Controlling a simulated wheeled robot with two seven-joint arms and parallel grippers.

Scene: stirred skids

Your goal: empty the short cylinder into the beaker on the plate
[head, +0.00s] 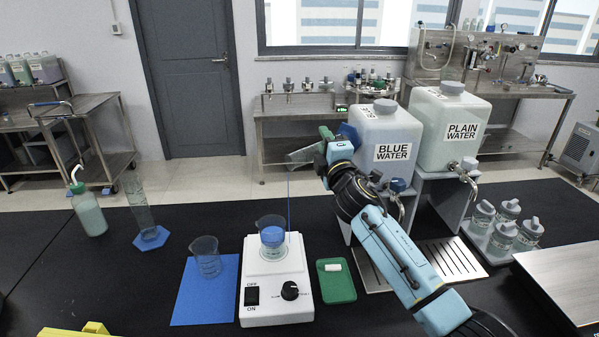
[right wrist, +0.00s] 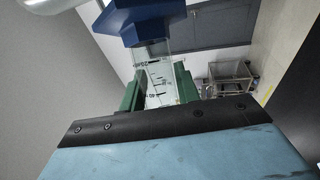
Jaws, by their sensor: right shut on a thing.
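My right gripper (head: 322,155) is shut on the short cylinder (head: 303,156), a clear graduated tube with a blue foot, above and behind the stirrer plate. The cylinder is tipped over, mouth to the left and lower than its foot. In the right wrist view its marked wall (right wrist: 158,85) lies between the green fingers (right wrist: 157,92). A thin blue stream falls from the mouth side toward the beaker (head: 271,238), which holds blue liquid on the white plate (head: 272,268). The stream lines up with the beaker's right edge; I cannot tell whether it lands inside. My left gripper is out of view.
Left of the plate, another beaker (head: 206,262) stands on a blue mat (head: 190,300). A tall cylinder (head: 141,205) and a wash bottle (head: 88,212) stand farther left. A green tray (head: 337,288) with a white bar is right. Blue water (head: 385,130) and plain water (head: 455,115) tanks stand behind.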

